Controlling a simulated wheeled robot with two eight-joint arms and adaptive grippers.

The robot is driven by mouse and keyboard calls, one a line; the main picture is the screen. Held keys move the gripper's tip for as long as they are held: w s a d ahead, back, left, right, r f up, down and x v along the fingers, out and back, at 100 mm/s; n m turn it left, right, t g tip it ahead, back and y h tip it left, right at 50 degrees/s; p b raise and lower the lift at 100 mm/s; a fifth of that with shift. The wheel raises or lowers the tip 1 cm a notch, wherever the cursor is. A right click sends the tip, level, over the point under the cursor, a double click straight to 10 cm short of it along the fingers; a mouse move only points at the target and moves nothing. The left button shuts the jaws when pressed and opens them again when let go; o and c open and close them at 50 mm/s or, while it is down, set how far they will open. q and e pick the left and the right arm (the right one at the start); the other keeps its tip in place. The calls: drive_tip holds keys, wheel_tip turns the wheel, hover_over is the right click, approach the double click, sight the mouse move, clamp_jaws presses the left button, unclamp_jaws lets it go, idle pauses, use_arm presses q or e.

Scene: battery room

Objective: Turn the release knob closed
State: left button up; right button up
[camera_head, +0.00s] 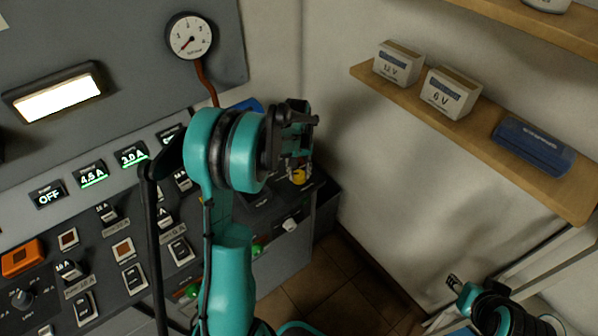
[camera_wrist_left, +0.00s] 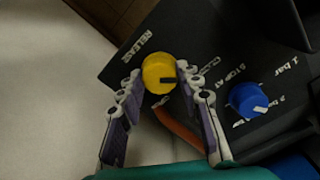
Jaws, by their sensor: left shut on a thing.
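The release knob (camera_wrist_left: 157,70) is round and yellow, on a dark panel beside the word RELEASE in the left wrist view. Its black pointer mark faces right in that view. My left gripper (camera_wrist_left: 161,80) has one fingertip on each side of the knob and is shut on it. In the head view the yellow knob (camera_head: 299,177) shows just below my left gripper (camera_head: 297,162), at the right end of the console. The small labels around the knob are partly hidden by the fingers. Part of my right gripper (camera_head: 454,282) shows at the lower right; its jaws are unclear.
A blue knob (camera_wrist_left: 247,99) sits on the same panel, right of the yellow one. An orange-red hose (camera_wrist_left: 178,133) runs below the knob. A gauge (camera_head: 190,36) hangs on the wall. A shelf (camera_head: 410,92) with boxes is at right. Floor is open beyond the console.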

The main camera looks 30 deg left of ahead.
sight(298, 174)
use_arm(q)
drive_tip(key=o, duration=1.2)
drive_tip(key=shift+c, duration=0.2)
drive_tip(key=shift+r, duration=0.1)
wheel_tip(298, 174, up, 12)
drive_tip(key=shift+a, duration=0.15)
drive_tip(key=shift+s, duration=0.1)
